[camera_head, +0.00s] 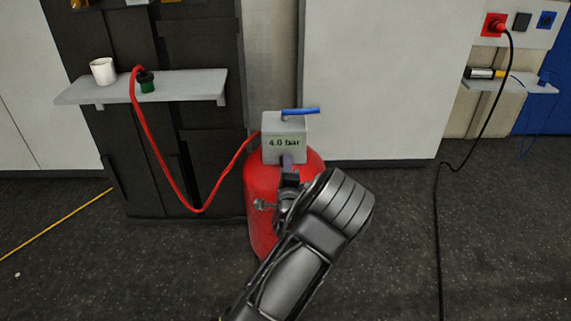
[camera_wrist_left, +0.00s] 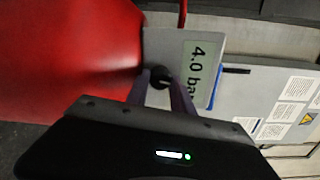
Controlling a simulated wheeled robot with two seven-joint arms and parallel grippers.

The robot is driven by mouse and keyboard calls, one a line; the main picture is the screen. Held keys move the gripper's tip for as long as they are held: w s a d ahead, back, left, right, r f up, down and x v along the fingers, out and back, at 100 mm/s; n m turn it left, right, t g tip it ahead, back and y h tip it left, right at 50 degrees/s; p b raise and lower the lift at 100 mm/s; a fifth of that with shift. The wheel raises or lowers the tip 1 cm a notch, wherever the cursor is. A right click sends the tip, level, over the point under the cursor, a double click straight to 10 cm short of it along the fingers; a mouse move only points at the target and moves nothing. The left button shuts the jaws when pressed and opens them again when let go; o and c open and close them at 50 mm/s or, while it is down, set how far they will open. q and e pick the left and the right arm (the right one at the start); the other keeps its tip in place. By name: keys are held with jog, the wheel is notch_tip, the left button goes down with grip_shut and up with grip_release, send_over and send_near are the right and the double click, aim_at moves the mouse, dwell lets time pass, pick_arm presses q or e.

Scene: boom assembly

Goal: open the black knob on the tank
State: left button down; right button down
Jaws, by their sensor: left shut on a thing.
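The red tank (camera_head: 258,195) stands on the floor in front of a dark cabinet. On its top is a grey box (camera_head: 270,150) with a display reading 4.0 bar and a blue lever (camera_head: 300,111) above. The round black knob (camera_wrist_left: 160,74) is on the box face in the left wrist view, hidden behind my gripper in the head view. My left gripper (camera_head: 288,161) is at the front of the box. Its two fingers (camera_wrist_left: 159,85) are shut on the knob, one on each side. My right gripper is not in view.
A red hose (camera_head: 165,170) runs from the tank to a grey shelf (camera_head: 190,86) holding a white cup (camera_head: 103,70) and a green-black fitting (camera_head: 146,82). A black cable (camera_head: 438,220) hangs at the right.

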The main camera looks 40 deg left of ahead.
pick_arm(q)
jog(key=m, duration=0.4)
dwell(0.4)
jog(key=c, duration=1.1)
grip_release()
jog(key=shift+s+f, duration=0.1)
